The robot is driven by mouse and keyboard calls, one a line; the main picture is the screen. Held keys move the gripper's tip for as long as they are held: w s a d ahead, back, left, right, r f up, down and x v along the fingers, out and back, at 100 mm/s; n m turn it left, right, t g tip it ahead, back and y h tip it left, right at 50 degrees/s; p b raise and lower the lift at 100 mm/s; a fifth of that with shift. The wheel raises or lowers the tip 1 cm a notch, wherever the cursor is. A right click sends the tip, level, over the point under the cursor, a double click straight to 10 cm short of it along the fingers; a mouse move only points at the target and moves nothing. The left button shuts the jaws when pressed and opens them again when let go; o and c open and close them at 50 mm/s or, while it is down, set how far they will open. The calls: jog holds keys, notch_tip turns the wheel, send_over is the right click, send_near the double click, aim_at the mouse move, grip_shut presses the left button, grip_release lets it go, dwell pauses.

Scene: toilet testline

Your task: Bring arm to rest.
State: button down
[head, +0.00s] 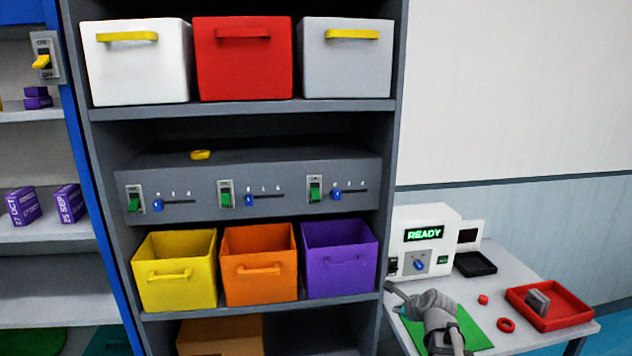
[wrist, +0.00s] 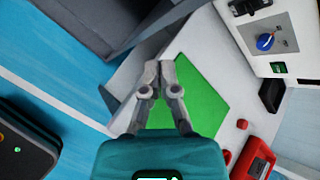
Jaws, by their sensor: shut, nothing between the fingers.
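My gripper (wrist: 166,68) shows in the wrist view with its two grey fingers together and nothing between them. The fingertips appear above the white table (wrist: 135,108), over the left part of the green mat (wrist: 205,98). In the head view, grey links of my arm are at the lower right, in front of the green mat (head: 474,332) and the white table (head: 508,272). The exact height of the fingers above the table cannot be told.
A white machine reading READY (head: 424,236) stands at the table's back. A red tray (head: 575,313) holding a grey block, a red ring (head: 506,325) and a small red piece (head: 483,300) lie to the right. A grey shelf (head: 240,106) with coloured bins stands left.

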jog(key=s+a+f+n+g+h+p, duration=0.1)
jog(key=s+a+f+n+g, duration=0.1)
jog(key=s+n, duration=0.7)
jog(key=s+a+f+n+g+h+p, duration=0.1)
jog(key=s+a+f+n+g+h, duration=0.1)
jog(key=s+a+n+g, duration=0.2)
jog(key=shift+s+a+n+g, duration=0.3)
jog(key=shift+s+n+g, duration=1.2)
jog(key=shift+s+n, duration=2.75)
jog(key=shift+w+n, duration=1.15)
